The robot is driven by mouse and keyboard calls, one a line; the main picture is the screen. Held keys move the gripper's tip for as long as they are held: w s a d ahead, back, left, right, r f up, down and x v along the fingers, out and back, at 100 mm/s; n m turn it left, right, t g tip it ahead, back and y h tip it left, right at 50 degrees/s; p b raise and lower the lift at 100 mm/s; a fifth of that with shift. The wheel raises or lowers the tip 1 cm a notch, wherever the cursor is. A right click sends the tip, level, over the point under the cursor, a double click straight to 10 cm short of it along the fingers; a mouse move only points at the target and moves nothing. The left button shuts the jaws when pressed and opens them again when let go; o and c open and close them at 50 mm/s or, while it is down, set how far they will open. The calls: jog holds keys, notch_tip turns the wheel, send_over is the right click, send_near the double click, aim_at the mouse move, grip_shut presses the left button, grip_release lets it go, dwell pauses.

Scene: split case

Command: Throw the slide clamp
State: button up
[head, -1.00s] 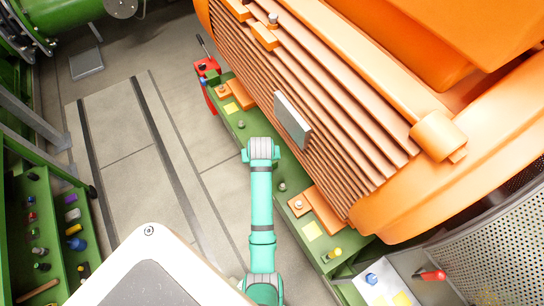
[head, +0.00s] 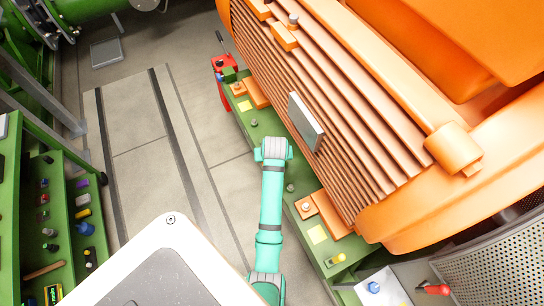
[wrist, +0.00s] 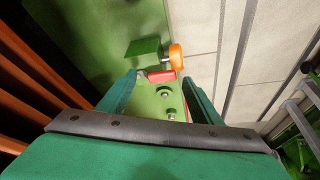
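In the wrist view a part with an orange rounded knob (wrist: 176,55), a red cylinder (wrist: 162,76) and a green plate (wrist: 143,48) stands on the green rail, beyond my fingertips; it may be the slide clamp. My gripper (wrist: 158,90) is open, its teal fingers apart, with nothing held between them. Bolt heads (wrist: 171,112) on the rail show between the fingers. In the head view my wrist end hangs over the green base rail (head: 240,118) beside the orange finned motor (head: 330,130); the fingers are hidden beneath it there.
The finned motor crowds the rail's right side in the head view. A red part with a lever (head: 224,68) stands at the rail's far end. A red handle (head: 433,289) is at lower right. A green tool shelf (head: 65,225) stands left, with open floor (head: 135,145) between.

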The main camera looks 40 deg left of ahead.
jog(key=v, duration=1.1)
jog(key=shift+f, duration=0.1)
